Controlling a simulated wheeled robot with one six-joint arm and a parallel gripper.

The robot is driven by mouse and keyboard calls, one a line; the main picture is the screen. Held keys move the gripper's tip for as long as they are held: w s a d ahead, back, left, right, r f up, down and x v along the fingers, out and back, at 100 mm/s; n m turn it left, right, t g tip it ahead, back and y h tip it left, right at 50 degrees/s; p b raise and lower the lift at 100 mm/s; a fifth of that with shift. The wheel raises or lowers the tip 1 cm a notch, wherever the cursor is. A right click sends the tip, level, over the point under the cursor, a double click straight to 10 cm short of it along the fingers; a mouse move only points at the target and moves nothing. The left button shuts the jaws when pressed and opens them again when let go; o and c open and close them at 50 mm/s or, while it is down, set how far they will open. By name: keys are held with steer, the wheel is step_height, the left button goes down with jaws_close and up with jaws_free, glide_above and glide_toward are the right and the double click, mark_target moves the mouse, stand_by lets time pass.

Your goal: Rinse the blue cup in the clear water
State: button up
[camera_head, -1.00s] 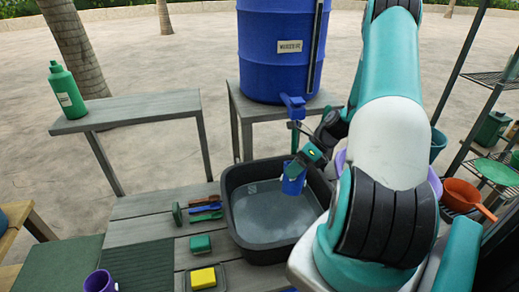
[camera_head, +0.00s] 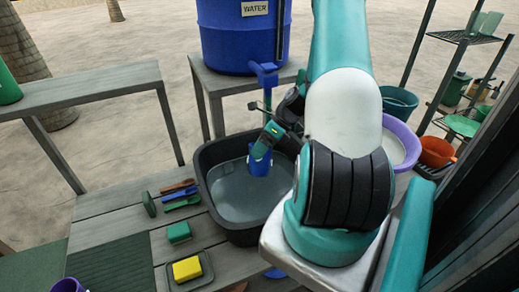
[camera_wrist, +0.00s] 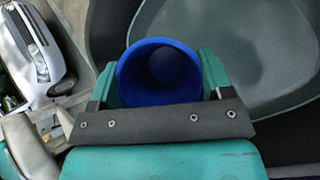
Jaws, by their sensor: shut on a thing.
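My gripper (camera_head: 262,153) is shut on the blue cup (camera_head: 259,166) and holds it over the dark grey basin (camera_head: 218,226). The basin holds clear-looking water (camera_head: 236,200). In the head view the cup's lower end is at or just above the water; I cannot tell if it touches. In the wrist view the cup (camera_wrist: 160,72) sits between the two teal fingers, its open mouth toward the camera and its inside looking empty. The purple basin (camera_head: 411,140) at the right holds a pale, cloudy liquid (camera_head: 393,148).
The blue water barrel (camera_head: 240,38) with its blue tap (camera_head: 265,75) stands behind the basin. A yellow sponge (camera_head: 187,268), a green block (camera_head: 179,232) and brushes (camera_head: 181,195) lie left of it. A purple cup (camera_head: 67,286) is at the front left. Shelves (camera_head: 465,38) stand at right.

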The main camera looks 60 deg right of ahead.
step_height(320, 180, down, 12)
steer(key=b, duration=1.2)
steer(key=shift+f, duration=0.25)
steer(key=shift+f, duration=0.3)
steer(key=shift+r+p, duration=0.15)
steer(key=shift+p, duration=0.4)
